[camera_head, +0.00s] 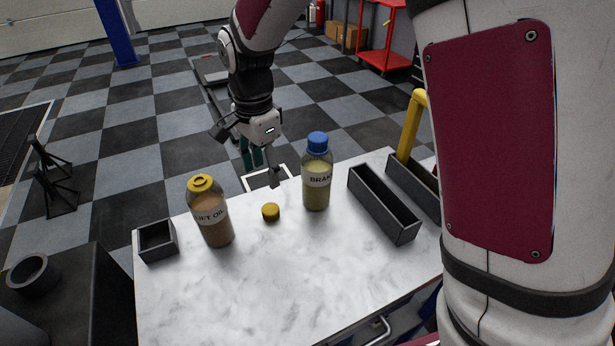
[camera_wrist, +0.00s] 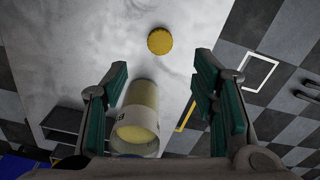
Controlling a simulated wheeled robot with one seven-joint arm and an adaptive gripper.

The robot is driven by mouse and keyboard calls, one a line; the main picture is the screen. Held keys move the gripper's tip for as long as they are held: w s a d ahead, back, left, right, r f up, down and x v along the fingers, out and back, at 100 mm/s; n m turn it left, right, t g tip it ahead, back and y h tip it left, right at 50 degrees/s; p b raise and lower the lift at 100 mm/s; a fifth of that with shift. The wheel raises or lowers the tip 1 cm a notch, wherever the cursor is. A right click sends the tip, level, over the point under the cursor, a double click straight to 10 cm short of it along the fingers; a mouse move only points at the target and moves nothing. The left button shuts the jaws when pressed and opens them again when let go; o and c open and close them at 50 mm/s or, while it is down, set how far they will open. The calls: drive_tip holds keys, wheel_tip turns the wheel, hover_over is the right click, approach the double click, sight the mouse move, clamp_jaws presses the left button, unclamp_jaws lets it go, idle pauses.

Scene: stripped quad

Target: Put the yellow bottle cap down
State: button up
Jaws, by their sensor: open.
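The yellow bottle cap (camera_head: 271,212) lies on the white marble-look tabletop (camera_head: 290,270), between two bottles. It also shows as a round yellow disc near the top middle of the wrist view (camera_wrist: 160,41). My gripper (camera_head: 262,168) is open and empty, above the table's far edge, behind the cap and apart from it. Its teal finger pads (camera_wrist: 160,80) are spread wide in the wrist view, with the cap beyond them.
The brake bottle (camera_head: 316,185), with a blue cap, stands close right of the cap. The lift oil bottle (camera_head: 213,218), with a yellow top, stands left. A small dark box (camera_head: 157,241) is at far left; a long dark tray (camera_head: 383,204) is at right. The front tabletop is clear.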

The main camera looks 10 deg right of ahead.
drive_tip(key=s+d+r+n+t, duration=0.2)
drive_tip(key=s+d+r+n, duration=0.4)
drive_tip(key=s+d+r, duration=0.5)
drive_tip(key=s+d+r+n+t, duration=0.1)
drive_tip(key=s+d+n, duration=0.1)
drive_tip(key=s, duration=0.5)
drive_tip(key=s+d+r+n+t, duration=0.1)
drive_tip(key=s+d+n, duration=0.1)
drive_tip(key=s+n, duration=0.2)
drive_tip(key=s, duration=0.3)
drive_tip(key=shift+d+n, duration=0.25)
drive_tip(key=shift+n, duration=0.05)
drive_tip(key=shift+s+r, duration=0.1)
drive_tip(key=shift+r, duration=0.1)
